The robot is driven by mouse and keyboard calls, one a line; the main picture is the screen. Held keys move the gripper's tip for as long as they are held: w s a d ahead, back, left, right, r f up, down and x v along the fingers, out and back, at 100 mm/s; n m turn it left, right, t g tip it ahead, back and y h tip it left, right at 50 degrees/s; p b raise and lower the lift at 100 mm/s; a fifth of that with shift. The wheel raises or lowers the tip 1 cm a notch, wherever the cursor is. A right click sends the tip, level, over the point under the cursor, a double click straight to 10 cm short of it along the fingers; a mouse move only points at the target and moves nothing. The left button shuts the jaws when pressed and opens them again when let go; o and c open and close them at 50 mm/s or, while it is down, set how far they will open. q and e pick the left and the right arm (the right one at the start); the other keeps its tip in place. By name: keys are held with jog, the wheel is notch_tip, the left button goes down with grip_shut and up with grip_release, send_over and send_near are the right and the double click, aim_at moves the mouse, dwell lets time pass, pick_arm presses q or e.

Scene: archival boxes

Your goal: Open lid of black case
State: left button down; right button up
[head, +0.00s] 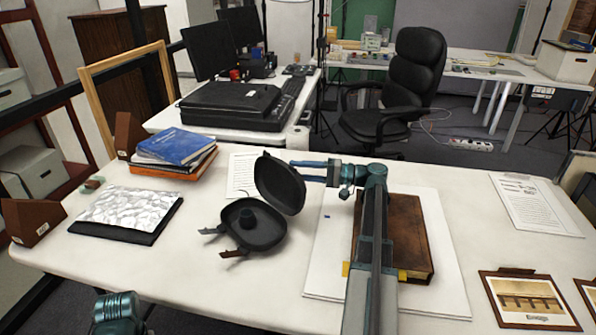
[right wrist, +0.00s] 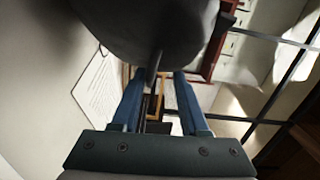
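The black case (head: 250,228) stands open on the white table, left of the middle in the head view. Its rounded lid (head: 281,186) is tilted up at the back right, and a dark round part sits inside the base. My right gripper (head: 292,164) is beside the lid's upper right edge. In the right wrist view, the lid (right wrist: 150,25) fills the top, and a thin tab on it reaches down between the fingertips of my right gripper (right wrist: 160,75). The fingers are apart, with gaps beside the tab.
A brown book (head: 408,235) lies on a white board under my right arm. Stacked books (head: 178,148) and a crumpled silver sheet (head: 130,208) lie at the left. A framed picture (head: 524,299) lies at the right. The table in front of the case is clear.

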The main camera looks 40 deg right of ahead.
jog(key=v, duration=1.6)
dwell(1.0)
pick_arm(q)
jog(key=shift+s, duration=0.1)
pick_arm(e)
jog(key=shift+s, duration=0.1)
dwell(0.5)
